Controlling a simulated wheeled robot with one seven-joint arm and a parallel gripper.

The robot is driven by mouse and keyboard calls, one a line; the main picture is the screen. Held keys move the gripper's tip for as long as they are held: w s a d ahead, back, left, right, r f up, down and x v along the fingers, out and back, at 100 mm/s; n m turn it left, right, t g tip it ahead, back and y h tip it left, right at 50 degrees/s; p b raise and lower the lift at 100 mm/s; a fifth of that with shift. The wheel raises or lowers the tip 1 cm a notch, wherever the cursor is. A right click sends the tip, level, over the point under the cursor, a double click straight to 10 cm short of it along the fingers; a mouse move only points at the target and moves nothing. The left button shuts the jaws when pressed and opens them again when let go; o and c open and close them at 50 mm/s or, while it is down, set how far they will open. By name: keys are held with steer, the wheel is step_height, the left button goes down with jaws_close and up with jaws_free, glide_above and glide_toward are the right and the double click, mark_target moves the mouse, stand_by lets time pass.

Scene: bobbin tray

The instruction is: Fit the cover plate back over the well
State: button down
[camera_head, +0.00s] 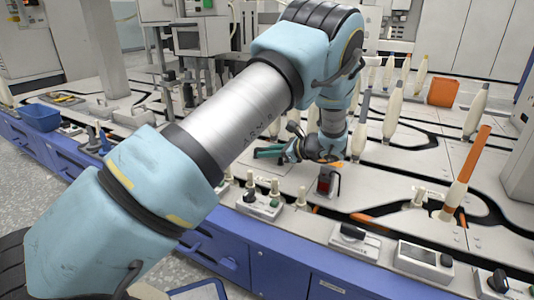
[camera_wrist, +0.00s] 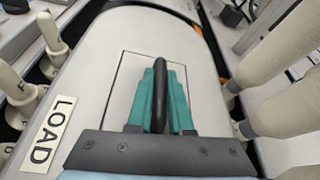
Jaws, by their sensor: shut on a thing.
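My gripper (camera_wrist: 160,98) has teal fingers closed on a dark upright handle (camera_wrist: 160,85) in the wrist view. Around the fingers is a pale square with a thin dark outline, which looks like the cover plate (camera_wrist: 130,72). It lies in or just over a pale deck (camera_wrist: 100,50), and I cannot tell whether it is flush or slightly raised. The fingers and palm hide its near part. No open well shows.
A LOAD label (camera_wrist: 48,132) lies left of the square. Pale pegs (camera_wrist: 15,85) stand at left and thick bobbins (camera_wrist: 285,105) at right. In the head view a dark box with a red face (camera_head: 328,182) stands near my gripper, and an orange-topped bobbin (camera_head: 467,168) is at right.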

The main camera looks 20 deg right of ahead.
steer(key=c, duration=0.8)
jaws_free()
steer(key=shift+f, duration=0.1)
steer(key=shift+c, duration=0.2)
